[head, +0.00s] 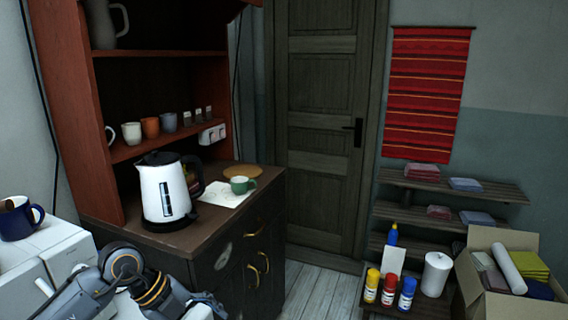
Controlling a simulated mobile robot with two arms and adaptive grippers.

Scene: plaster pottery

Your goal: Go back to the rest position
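My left arm comes in at the lower left, in front of the cabinet. Its gripper (205,300) seems to be the dark part at the arm's far end, low in the view. Its fingers are too small and unclear to tell open from shut, and I see nothing held in it. My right gripper is not in view.
A white kettle (167,192) and a green cup (240,185) stand on the dark cabinet (215,228). A blue mug (18,218) is at far left. Shelves (450,188), paint bottles (388,290) and a cardboard box (470,283) are at right. Floor (322,288) between is clear.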

